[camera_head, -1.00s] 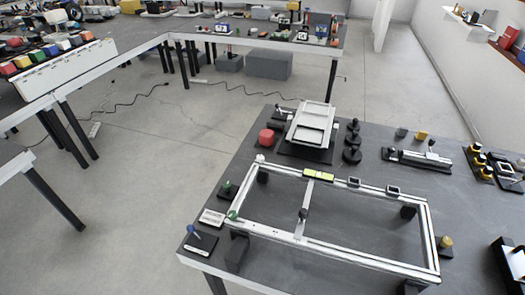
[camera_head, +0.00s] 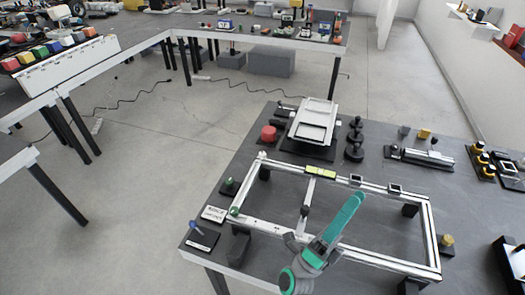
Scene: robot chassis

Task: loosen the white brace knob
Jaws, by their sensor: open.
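A small white knob (camera_head: 262,155) stands at the far left corner of the pale rectangular frame (camera_head: 340,178) on the dark table. A crossbar (camera_head: 305,192) spans the frame, with a dark knob (camera_head: 304,211) on it. A white label plate (camera_head: 214,214) lies at the frame's left end, beside a green knob (camera_head: 234,211). My teal and grey arm reaches over the near side of the frame.
A blue-handled item (camera_head: 195,228) stands on a dark pad at the near left table corner. Black stacked knobs (camera_head: 354,140) stand right of the fixture. The frame's interior is largely bare.

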